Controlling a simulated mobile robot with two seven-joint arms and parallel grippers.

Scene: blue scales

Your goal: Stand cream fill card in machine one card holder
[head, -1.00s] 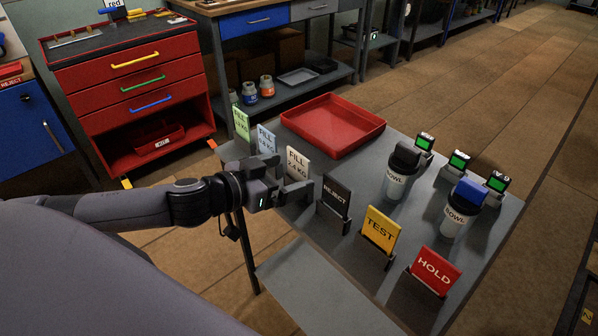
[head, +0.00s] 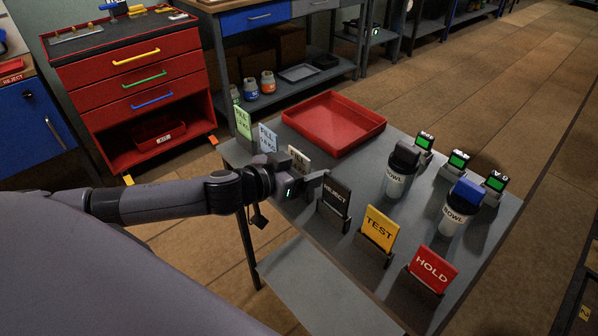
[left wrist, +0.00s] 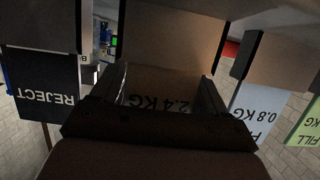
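The cream fill card (head: 299,158) stands upright in the row of cards on the grey table, its lower part hidden behind my left gripper (head: 309,187). In the left wrist view its lettering 2.4 KG (left wrist: 158,103) shows between the two fingers of my left gripper (left wrist: 162,95). The fingers are spread, one towards each side edge of the card; whether they touch it I cannot tell. I cannot pick out the machine one card holder by any label. My right gripper is not in view.
The black REJECT card (head: 336,195) stands close to my left gripper; the blue fill card (head: 268,138) is on its other side. Yellow TEST (head: 380,229) and red HOLD (head: 433,269) cards stand nearer. A red tray (head: 333,124), two bowl containers (head: 397,186) and small green displays (head: 459,160) occupy the table.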

